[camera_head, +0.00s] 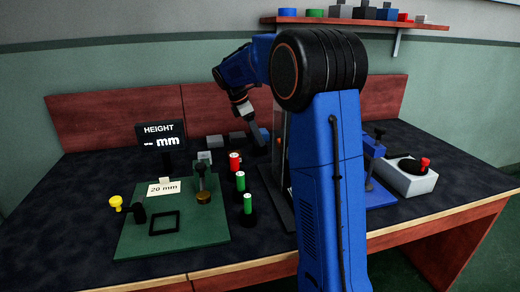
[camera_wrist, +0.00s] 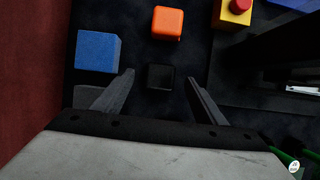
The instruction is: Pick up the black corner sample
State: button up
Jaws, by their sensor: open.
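The black corner sample (camera_wrist: 160,77) is a small dark cube on the dark surface in the wrist view. My gripper (camera_wrist: 160,74) is open, with one finger on each side of the black cube in the picture. Gaps show between the cube and both fingers, and how far above it the fingertips are cannot be told. In the head view my gripper (camera_head: 259,147) reaches down at the back of the table, and I cannot make out the black cube there.
In the wrist view a blue block (camera_wrist: 97,50) lies left of the black cube and an orange block (camera_wrist: 167,22) lies beyond it. A yellow box with a red button (camera_wrist: 233,14) is at the upper right. A green board (camera_head: 180,238) with a height gauge stands front left.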

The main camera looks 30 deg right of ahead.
jog(key=x, duration=0.5)
jog(key=shift+a+f, duration=0.1)
jog(key=shift+a, duration=0.1)
jog(key=shift+c, duration=0.4)
jog(key=c, duration=1.1)
jog(key=shift+o, duration=0.2)
